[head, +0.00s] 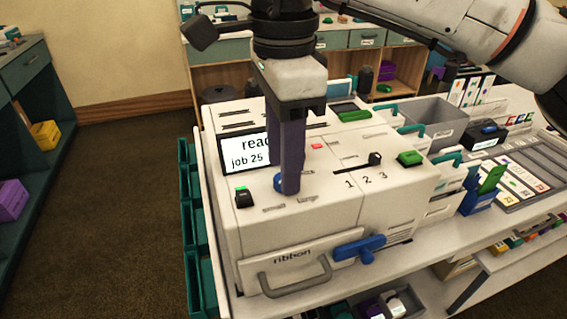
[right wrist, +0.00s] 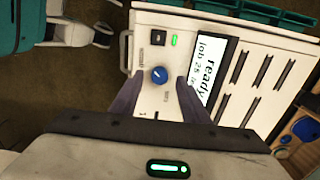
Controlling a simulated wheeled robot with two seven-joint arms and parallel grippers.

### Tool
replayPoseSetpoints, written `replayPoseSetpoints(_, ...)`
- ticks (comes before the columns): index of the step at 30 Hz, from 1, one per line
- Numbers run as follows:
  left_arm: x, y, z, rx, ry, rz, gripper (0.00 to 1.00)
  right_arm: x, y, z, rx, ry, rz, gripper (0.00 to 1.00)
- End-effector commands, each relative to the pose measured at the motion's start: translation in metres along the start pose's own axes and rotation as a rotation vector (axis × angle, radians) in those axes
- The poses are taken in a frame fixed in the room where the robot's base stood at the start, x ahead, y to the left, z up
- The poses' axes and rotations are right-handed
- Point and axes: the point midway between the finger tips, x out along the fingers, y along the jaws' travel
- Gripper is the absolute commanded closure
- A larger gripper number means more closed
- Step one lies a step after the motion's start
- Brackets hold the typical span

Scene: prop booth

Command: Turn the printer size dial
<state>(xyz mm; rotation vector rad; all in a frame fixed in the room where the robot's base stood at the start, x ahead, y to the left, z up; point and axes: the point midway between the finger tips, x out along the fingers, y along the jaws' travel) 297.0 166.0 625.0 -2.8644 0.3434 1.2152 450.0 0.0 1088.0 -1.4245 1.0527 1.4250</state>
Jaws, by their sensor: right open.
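The white printer (head: 330,222) stands on the counter, its screen (head: 248,153) reading "ready" and "job 25". In the head view only part of the dial (head: 278,183) shows beside my fingers. My right gripper (head: 289,188) points down over the panel. In the right wrist view its fingers (right wrist: 158,84) are open, with the dial between their tips and visible gaps around it. How high the tips are above the panel is unclear. My left gripper is out of view.
A black slider (head: 374,159) marked 1 2 3, a green button (head: 410,158) and a black switch (head: 244,198) share the printer top. A blue lever (head: 360,248) and grey handle (head: 296,279) stick out in front. Teal bins (head: 196,225) hang left.

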Motion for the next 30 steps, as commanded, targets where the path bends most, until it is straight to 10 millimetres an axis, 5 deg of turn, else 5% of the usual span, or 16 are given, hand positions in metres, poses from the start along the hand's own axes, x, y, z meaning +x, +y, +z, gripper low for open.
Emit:
replayPoseSetpoints(13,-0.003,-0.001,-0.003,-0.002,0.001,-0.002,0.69,-0.081,0.0,0.0,0.0,0.0,-0.001,0.58)
replayPoseSetpoints(30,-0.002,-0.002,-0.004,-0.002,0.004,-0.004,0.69,-0.089,0.0,0.0,-0.001,0.0,0.0,0.58)
